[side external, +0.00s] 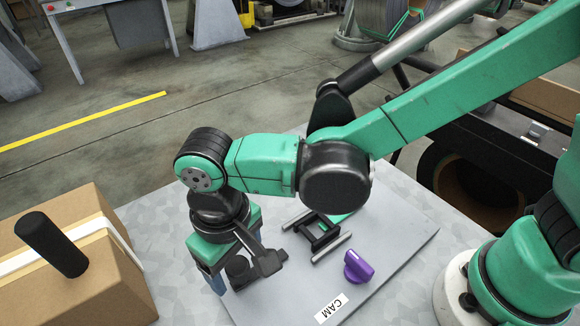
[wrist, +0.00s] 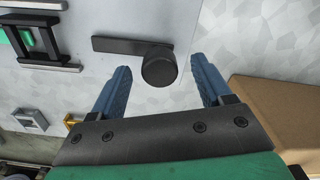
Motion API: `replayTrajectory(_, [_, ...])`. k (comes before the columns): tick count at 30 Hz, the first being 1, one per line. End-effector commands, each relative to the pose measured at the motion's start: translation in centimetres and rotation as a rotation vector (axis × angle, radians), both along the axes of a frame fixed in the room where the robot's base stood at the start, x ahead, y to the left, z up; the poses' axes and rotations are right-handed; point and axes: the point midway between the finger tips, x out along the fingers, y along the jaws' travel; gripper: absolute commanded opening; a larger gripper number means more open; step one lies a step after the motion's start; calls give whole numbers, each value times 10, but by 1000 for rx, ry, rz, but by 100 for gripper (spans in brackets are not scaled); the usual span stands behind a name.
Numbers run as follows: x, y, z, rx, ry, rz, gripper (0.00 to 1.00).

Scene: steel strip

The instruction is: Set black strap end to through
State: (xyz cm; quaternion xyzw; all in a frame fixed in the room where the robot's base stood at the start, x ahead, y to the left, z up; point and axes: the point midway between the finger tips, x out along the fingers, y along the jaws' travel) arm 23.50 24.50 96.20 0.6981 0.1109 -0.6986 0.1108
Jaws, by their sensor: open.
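A flat black bar with a round black knob (wrist: 160,66) at its right end lies over the grey plate in the wrist view; I take it as the strap. Its bar (wrist: 120,44) points left. My gripper (wrist: 162,64) is open, with one blue finger on each side of the knob and gaps showing; whether it is level with the knob is unclear. In the side view, black parts (side external: 238,270) show beside my gripper (side external: 216,282), and the arm hides some of them. No "through" mark is readable.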

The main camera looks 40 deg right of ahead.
Motion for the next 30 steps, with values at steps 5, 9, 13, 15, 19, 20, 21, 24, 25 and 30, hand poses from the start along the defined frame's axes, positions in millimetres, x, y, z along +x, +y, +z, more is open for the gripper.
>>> replayTrajectory(5, [0, 0, -6, 0, -1, 0, 72])
replayTrajectory(9, [0, 0, -6, 0, -1, 0, 72])
replayTrajectory(13, [0, 0, -6, 0, -1, 0, 46])
replayTrajectory(15, [0, 0, -6, 0, -1, 0, 26])
replayTrajectory(19, [0, -1, -6, 0, -1, 0, 0])
replayTrajectory(20, [0, 0, -6, 0, -1, 0, 0])
replayTrajectory(21, [0, 0, -6, 0, -1, 0, 0])
replayTrajectory(24, [0, -1, -6, 0, -1, 0, 0])
replayTrajectory(25, [0, -1, -6, 0, -1, 0, 0])
replayTrajectory(30, [0, 0, -6, 0, -1, 0, 0])
